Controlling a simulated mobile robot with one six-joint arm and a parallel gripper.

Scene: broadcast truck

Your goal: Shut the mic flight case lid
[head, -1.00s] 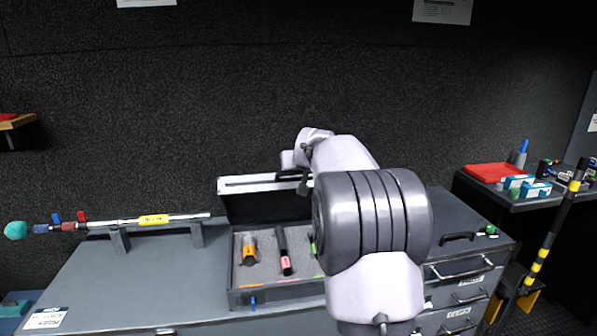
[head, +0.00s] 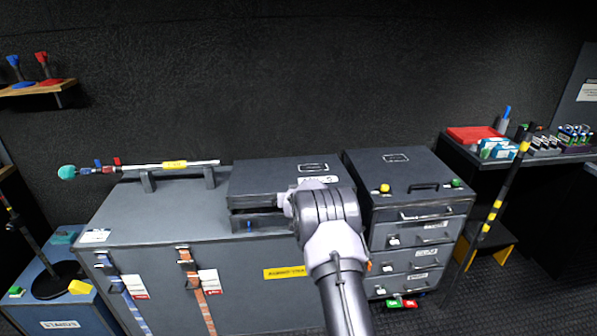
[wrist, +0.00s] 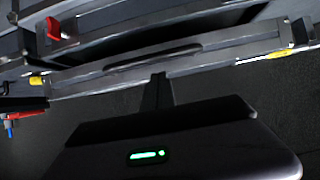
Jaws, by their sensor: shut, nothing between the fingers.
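The mic flight case (head: 262,222) sits on the grey cabinet top. Its dark lid (head: 270,174) is swung down over the base, with a dark gap showing between lid and base at the front left. The microphones inside are hidden. In the wrist view, a case edge with a long handle (wrist: 150,58) crosses the picture beside a dark gap. My gripper (wrist: 158,90) is shut and empty, its fingers close against that edge; I cannot tell if they touch. In the head view my arm hides the case's front right corner and most of the gripper.
A boom pole (head: 135,167) lies on two stands at the left of the cabinet top. A drawer unit (head: 405,170) with a handle and coloured knobs stands right of the case. A side table with a red box (head: 475,134) is farther right. Free cabinet top lies left of the case.

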